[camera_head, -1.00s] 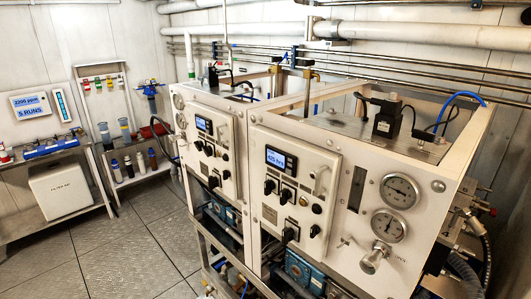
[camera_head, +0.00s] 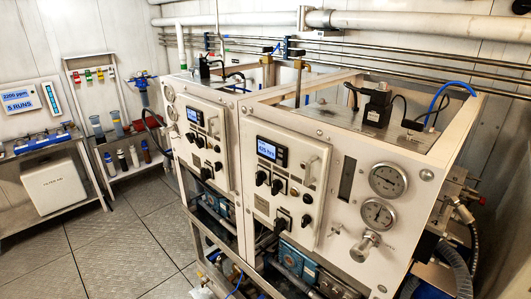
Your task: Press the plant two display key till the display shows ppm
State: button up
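Two white watermaker cabinets stand side by side. The nearer panel (camera_head: 316,204) has a small lit blue display (camera_head: 271,150); its text is small and seems to end in "hrs", not ppm. Black knobs and switches (camera_head: 262,178) sit below that display. The farther panel (camera_head: 222,158) on the left has a similar lit display (camera_head: 195,116), too small to read. I cannot make out a plant number on either cabinet. The display keys are too small to tell apart. My gripper is not in view.
Two round gauges (camera_head: 388,180) and a valve knob (camera_head: 364,247) stick out at the nearer cabinet's right. Hoses (camera_head: 452,266) hang at the far right. A wall display (camera_head: 18,101) reads about 2205 ppm. A shelf rack (camera_head: 125,165) stands at left. The tiled floor (camera_head: 115,245) is clear.

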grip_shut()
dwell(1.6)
